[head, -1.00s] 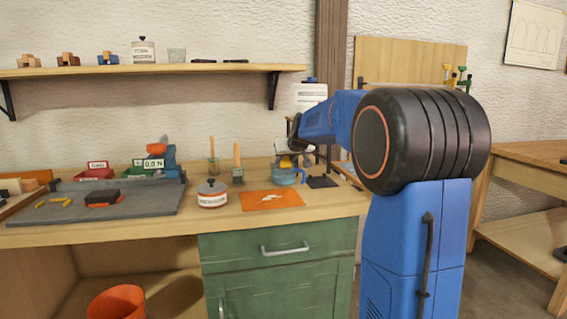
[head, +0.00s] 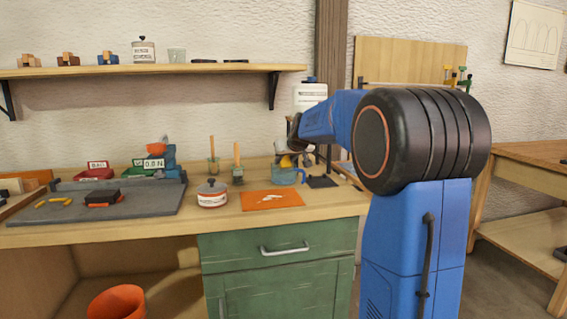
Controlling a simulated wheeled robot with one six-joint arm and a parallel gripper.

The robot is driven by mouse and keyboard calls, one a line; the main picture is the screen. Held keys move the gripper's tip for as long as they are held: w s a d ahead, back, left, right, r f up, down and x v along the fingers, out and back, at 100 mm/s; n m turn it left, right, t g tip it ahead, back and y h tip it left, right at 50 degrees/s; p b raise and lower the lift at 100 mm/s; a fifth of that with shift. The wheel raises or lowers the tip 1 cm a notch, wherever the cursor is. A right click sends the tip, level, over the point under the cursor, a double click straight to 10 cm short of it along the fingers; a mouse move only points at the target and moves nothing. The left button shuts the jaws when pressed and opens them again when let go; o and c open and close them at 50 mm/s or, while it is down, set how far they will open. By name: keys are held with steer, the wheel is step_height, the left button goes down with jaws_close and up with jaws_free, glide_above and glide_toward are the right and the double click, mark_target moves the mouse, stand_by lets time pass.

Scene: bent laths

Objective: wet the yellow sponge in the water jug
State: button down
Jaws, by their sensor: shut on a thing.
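The water jug (head: 284,177) is a small blue see-through vessel with a handle on its right side. It stands on the bench behind the orange mat. My gripper (head: 287,160) points down just over the jug's mouth. It is shut on the yellow sponge (head: 287,162), of which only a little yellow shows. The sponge is at or just above the rim; I cannot tell whether it touches water. My wrist hides part of the grip.
An orange mat (head: 272,200) with pale scraps lies in front of the jug. A lidded white pot (head: 212,193) and brush jars (head: 238,174) stand left. A dark square pad (head: 321,182) is right of the jug. A white bottle (head: 310,97) stands behind my arm.

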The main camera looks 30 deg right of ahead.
mark_target(285, 159)
steer(key=shift+r, duration=3.5)
steer(key=shift+r, duration=2)
